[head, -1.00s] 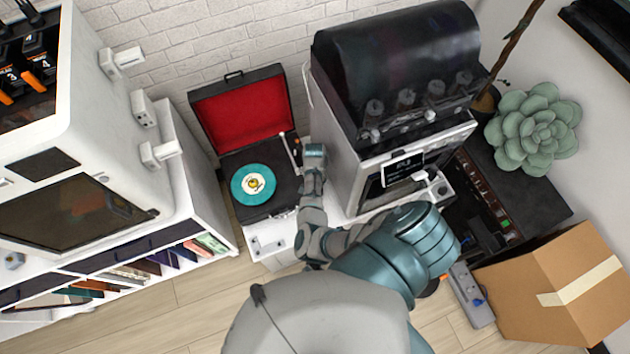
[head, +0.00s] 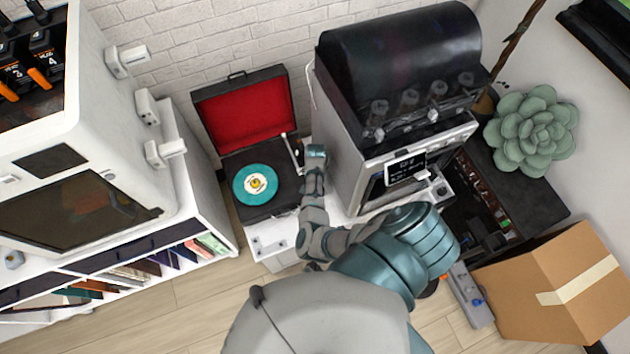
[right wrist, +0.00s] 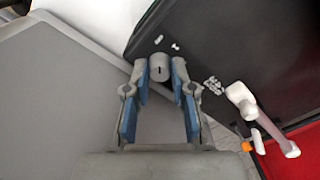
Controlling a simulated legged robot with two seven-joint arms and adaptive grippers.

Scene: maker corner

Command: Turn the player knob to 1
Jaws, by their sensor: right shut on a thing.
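The record player (head: 232,158) stands open on a white cabinet in the head view, with a red-lined lid and a teal record (head: 255,184) on its deck. In the right wrist view, the player knob (right wrist: 159,68) is a small grey cylinder with a dark line on its top, at the edge of the black deck. My right gripper (right wrist: 160,72) is shut on the knob, its two fingertips on either side. The white marks around the knob are too small to read. In the head view my right wrist hides the knob. My left gripper is not in view.
The white tonearm (right wrist: 243,102) lies close to the right of my fingers in the wrist view. A black-hooded machine (head: 405,95) stands right of the player. A white shelf unit (head: 190,190) stands to the left. A cardboard box (head: 560,270) is at lower right.

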